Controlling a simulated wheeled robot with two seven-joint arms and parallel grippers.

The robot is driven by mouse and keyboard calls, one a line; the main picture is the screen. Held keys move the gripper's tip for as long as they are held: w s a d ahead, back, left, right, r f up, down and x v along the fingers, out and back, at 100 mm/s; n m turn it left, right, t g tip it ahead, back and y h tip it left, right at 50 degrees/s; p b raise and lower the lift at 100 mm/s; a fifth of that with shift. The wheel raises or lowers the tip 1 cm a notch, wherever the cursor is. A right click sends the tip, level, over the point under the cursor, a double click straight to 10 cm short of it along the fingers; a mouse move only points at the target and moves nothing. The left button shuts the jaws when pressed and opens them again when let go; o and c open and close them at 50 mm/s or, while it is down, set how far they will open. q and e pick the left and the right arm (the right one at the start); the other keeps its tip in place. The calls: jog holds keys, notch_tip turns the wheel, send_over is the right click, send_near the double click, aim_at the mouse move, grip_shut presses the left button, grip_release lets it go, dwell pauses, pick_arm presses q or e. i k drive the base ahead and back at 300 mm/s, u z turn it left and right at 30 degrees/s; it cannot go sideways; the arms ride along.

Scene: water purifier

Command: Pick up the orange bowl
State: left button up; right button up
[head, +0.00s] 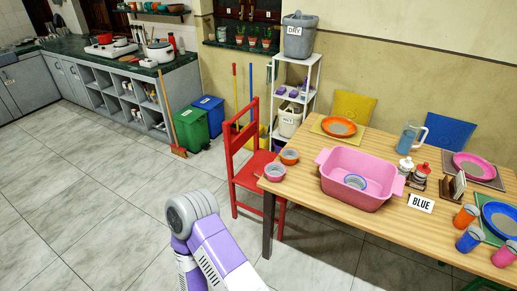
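The orange bowl (289,156) is small and round with a greyish inside. It sits upright near the left end of the wooden table (330,231) in the head view. A pink bowl (275,172) sits just in front of it, very close to it. Neither of my grippers is in view. One purple and white link of my arm shows at the bottom centre, left of the table, with its hand out of sight.
A pink tub (357,190) holding a blue bowl (355,182) stands right of the orange bowl. A red chair (249,178) is against the table's left end. An orange plate (339,127) lies behind. The floor at left is clear.

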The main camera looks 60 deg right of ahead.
aim_at(289, 155)
jog(key=z, duration=0.55)
jog(key=i, duration=1.5)
jog(key=z, duration=1.2)
